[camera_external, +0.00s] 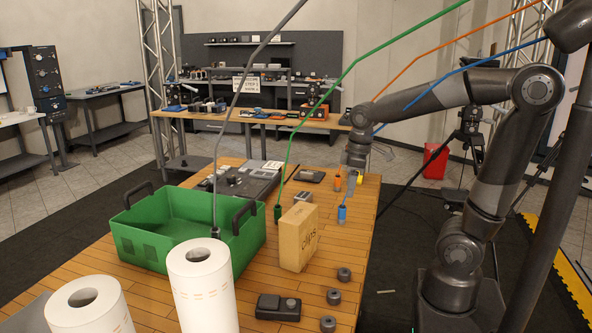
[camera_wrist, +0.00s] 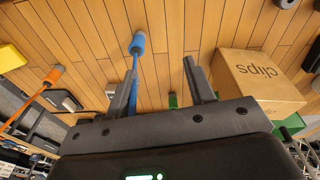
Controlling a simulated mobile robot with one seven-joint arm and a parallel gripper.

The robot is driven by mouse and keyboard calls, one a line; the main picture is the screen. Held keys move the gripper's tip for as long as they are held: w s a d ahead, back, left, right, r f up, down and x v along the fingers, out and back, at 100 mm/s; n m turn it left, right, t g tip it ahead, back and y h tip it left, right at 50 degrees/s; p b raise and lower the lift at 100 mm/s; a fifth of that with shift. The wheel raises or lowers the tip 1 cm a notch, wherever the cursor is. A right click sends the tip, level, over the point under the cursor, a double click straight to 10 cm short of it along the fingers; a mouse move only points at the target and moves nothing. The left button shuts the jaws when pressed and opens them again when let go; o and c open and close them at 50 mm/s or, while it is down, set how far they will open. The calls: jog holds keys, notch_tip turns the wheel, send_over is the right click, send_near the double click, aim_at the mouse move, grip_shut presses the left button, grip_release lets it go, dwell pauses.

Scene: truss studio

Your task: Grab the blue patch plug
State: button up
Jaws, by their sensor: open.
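The blue patch plug (camera_external: 342,213) stands on the wooden table, with its blue cable rising from it. In the wrist view the plug (camera_wrist: 138,43) shows beyond the tip of my left finger, outside the gap between the fingers. Its cable runs down beside and behind that finger. My gripper (camera_wrist: 160,66) is open, with nothing between its fingers. In the external view my gripper (camera_external: 351,188) hangs above and just behind the blue plug, close to the orange plug (camera_external: 338,183).
A cardboard clips box (camera_external: 299,238) stands left of the blue plug, with a green plug (camera_external: 277,213) behind it. Paper rolls (camera_external: 200,283) and small dark pieces (camera_external: 334,296) sit nearer. Coloured cables hang overhead.

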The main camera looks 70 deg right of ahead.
jog(key=g, duration=0.2)
send_over(342, 207)
jog(key=s, duration=0.1)
notch_tip(342, 207, down, 3)
jog(key=shift+r+n, duration=0.2)
jog(key=shift+n, duration=0.1)
notch_tip(342, 207, down, 5)
jog(key=shift+f, duration=0.15)
jog(key=shift+w+f, duration=0.25)
jog(key=shift+f, duration=1.15)
jog(key=shift+w+f, duration=0.2)
jog(key=shift+f, duration=1.15)
jog(key=c, duration=1.1)
